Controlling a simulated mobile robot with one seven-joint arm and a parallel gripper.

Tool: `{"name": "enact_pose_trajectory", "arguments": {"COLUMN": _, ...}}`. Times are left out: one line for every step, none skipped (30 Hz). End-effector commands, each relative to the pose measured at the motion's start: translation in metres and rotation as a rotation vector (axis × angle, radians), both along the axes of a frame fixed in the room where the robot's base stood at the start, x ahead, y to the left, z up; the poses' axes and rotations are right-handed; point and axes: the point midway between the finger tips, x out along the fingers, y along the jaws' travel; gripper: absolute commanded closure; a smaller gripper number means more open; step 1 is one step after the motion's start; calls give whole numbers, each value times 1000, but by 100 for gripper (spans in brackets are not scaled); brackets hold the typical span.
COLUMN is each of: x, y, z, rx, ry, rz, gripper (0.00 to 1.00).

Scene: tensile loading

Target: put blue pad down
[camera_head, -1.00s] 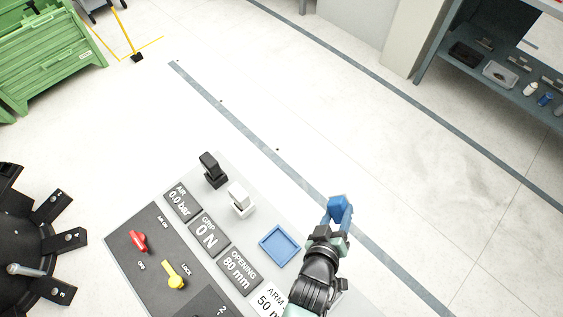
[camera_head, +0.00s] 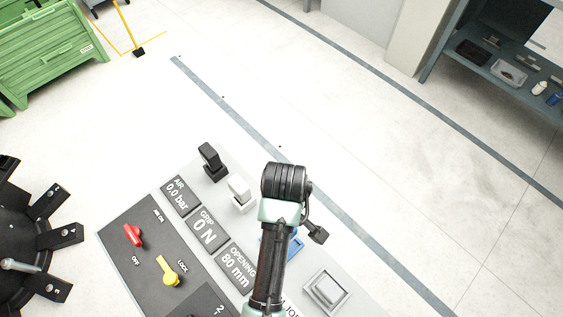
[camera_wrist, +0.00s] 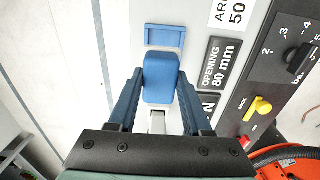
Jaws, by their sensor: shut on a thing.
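The blue pad (camera_wrist: 160,78) is held between the two blue fingers of my gripper (camera_wrist: 159,82) in the wrist view. The pad appears above the panel, but its exact height cannot be told. A flat blue square tray (camera_wrist: 165,36) lies on the light panel just beyond the pad in the wrist view. In the head view my arm covers most of the blue tray (camera_head: 296,245), and it hides the pad and fingers.
A black pad (camera_head: 211,158) and a white pad (camera_head: 240,190) stand on the panel beside the readout labels. A grey square holder (camera_head: 326,291) lies right of my arm. A red knob (camera_head: 133,235) and a yellow knob (camera_head: 166,270) sit on the dark plate.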

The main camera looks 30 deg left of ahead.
Motion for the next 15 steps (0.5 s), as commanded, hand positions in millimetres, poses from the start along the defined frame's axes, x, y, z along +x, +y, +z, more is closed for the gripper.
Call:
{"name": "enact_pose_trajectory", "arguments": {"x": -2, "y": 2, "z": 2, "rx": -4, "ry": 6, "rz": 10, "gripper": 95}}
{"name": "enact_pose_trajectory", "arguments": {"x": -4, "y": 2, "z": 3, "rx": -7, "ry": 10, "rz": 13, "gripper": 95}}
{"name": "enact_pose_trajectory", "arguments": {"x": -4, "y": 2, "z": 3, "rx": -8, "ry": 13, "rz": 15, "gripper": 95}}
{"name": "enact_pose_trajectory", "arguments": {"x": -5, "y": 2, "z": 4, "rx": -9, "ry": 14, "rz": 16, "gripper": 95}}
{"name": "enact_pose_trajectory", "arguments": {"x": -5, "y": 2, "z": 4, "rx": -8, "ry": 15, "rz": 16, "gripper": 95}}
{"name": "enact_pose_trajectory", "arguments": {"x": -5, "y": 2, "z": 4, "rx": -8, "ry": 15, "rz": 15, "gripper": 95}}
{"name": "enact_pose_trajectory", "arguments": {"x": -5, "y": 2, "z": 4, "rx": -8, "ry": 15, "rz": 15, "gripper": 95}}
{"name": "enact_pose_trajectory", "arguments": {"x": -5, "y": 2, "z": 4, "rx": -8, "ry": 15, "rz": 15, "gripper": 95}}
{"name": "enact_pose_trajectory", "arguments": {"x": -5, "y": 2, "z": 4, "rx": -8, "ry": 15, "rz": 15, "gripper": 95}}
{"name": "enact_pose_trajectory", "arguments": {"x": -5, "y": 2, "z": 3, "rx": -8, "ry": 15, "rz": 15, "gripper": 95}}
{"name": "enact_pose_trajectory", "arguments": {"x": -5, "y": 2, "z": 2, "rx": -8, "ry": 15, "rz": 14, "gripper": 95}}
{"name": "enact_pose_trajectory", "arguments": {"x": -5, "y": 2, "z": -1, "rx": -9, "ry": 17, "rz": 14, "gripper": 95}}
{"name": "enact_pose_trajectory", "arguments": {"x": -5, "y": 2, "z": -4, "rx": -9, "ry": 18, "rz": 14, "gripper": 95}}
{"name": "enact_pose_trajectory", "arguments": {"x": -6, "y": 2, "z": -9, "rx": -9, "ry": 18, "rz": 14, "gripper": 95}}
{"name": "enact_pose_trajectory", "arguments": {"x": -6, "y": 2, "z": -16, "rx": -10, "ry": 20, "rz": 14, "gripper": 95}}
